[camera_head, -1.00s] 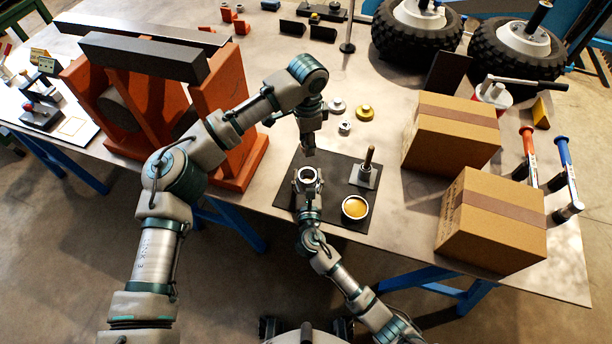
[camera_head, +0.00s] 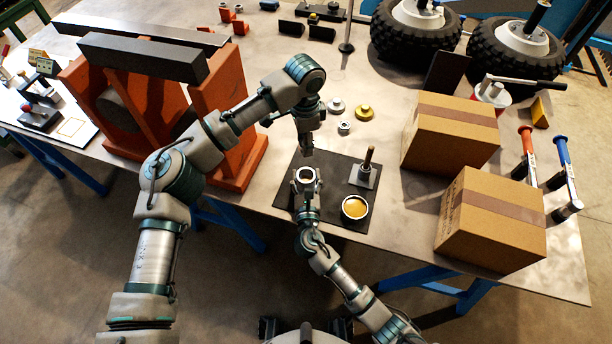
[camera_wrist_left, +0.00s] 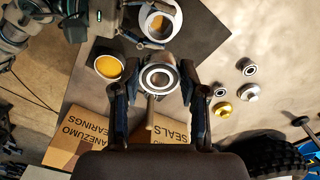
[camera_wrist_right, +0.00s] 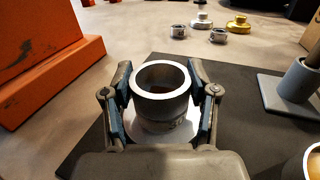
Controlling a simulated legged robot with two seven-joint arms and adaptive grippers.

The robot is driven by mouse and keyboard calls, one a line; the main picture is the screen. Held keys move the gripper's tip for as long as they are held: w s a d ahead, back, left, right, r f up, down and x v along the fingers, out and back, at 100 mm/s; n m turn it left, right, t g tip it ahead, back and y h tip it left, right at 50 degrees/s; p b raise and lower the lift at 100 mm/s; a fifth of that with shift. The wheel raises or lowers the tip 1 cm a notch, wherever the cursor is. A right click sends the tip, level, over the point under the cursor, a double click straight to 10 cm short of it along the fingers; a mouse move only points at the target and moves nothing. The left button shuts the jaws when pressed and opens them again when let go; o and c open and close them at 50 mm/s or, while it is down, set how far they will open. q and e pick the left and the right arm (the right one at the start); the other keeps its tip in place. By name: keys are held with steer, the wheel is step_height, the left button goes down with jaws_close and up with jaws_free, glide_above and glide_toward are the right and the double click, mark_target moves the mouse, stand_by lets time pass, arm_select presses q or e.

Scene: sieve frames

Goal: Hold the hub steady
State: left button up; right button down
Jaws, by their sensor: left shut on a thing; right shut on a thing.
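The hub (camera_head: 306,174) is a grey metal cup with a wide round opening, upright on the black mat (camera_head: 284,189). In the right wrist view the hub (camera_wrist_right: 160,108) stands between the fingers of my right gripper (camera_wrist_right: 160,100), which is shut on its sides. My left gripper (camera_head: 308,150) points down just behind the hub. In the left wrist view my left gripper (camera_wrist_left: 158,88) is shut on a ringed metal bearing (camera_wrist_left: 158,77), apart from the hub (camera_wrist_left: 157,20). Amber material shows inside the hub there.
A dish of amber grease (camera_head: 355,208) and a stand with a post (camera_head: 365,172) share the mat. Several small metal parts (camera_head: 344,127) lie behind it. Cardboard boxes (camera_head: 490,220) stand to the right. An orange press frame (camera_head: 222,110) stands to the left.

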stand_by(0.5)
arm_select(q)
glide_above(305, 180)
steer(key=shift+f, duration=5.75)
steer(key=shift+f, duration=1)
steer(key=o, duration=1.3)
step_height(305, 180, up, 12)
steer(key=shift+f, duration=0.1)
arm_select(e)
steer(key=shift+c, duration=1.2)
jaws_free()
